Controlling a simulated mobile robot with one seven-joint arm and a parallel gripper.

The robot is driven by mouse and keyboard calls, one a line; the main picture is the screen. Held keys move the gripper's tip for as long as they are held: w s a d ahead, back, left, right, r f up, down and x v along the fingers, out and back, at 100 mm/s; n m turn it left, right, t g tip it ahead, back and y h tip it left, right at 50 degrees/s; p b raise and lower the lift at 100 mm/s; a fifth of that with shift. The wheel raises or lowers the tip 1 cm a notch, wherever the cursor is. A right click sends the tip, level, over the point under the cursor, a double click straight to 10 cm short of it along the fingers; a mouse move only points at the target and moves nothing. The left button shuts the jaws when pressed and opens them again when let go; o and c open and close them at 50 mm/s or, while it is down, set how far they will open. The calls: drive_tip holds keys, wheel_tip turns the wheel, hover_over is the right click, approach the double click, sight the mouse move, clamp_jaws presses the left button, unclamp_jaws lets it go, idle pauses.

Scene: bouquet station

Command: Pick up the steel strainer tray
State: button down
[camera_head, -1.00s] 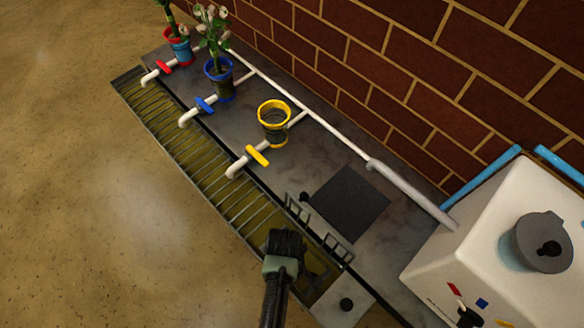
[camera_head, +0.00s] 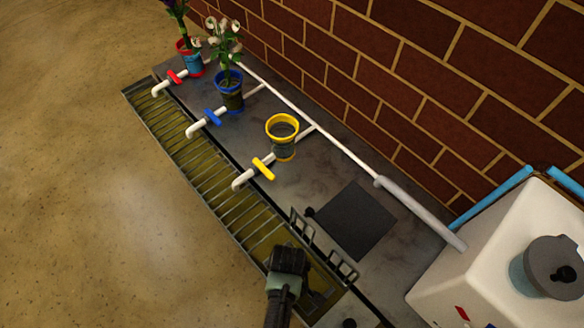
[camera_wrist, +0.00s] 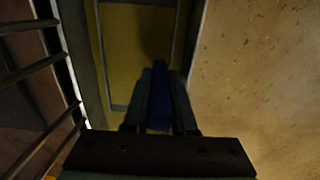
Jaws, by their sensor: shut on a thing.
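The steel strainer tray is the long slatted grate (camera_head: 210,170) along the front of the counter, over a yellowish trough. Its slats run from the far left toward my gripper. My gripper (camera_head: 287,262) points down over the near end of the trough, beside the counter's front edge. In the wrist view my gripper (camera_wrist: 160,85) is shut around a narrow dark blue piece (camera_wrist: 159,98). I cannot tell whether this piece belongs to the tray. A thin bar frame shows below the fingers against the yellow trough floor (camera_wrist: 140,40). The contact point is dark and partly hidden.
Two upright wire racks (camera_head: 301,225) stand at the counter edge close to my gripper. A yellow pot (camera_head: 282,137), a blue pot (camera_head: 230,95) and a red-rimmed pot (camera_head: 189,60) stand behind taps. A white tank (camera_head: 480,250) is at right. The floor (camera_head: 120,230) is clear.

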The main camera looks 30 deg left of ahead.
wheel_tip(320, 180, up, 28)
drive_tip(key=p, duration=2.4)
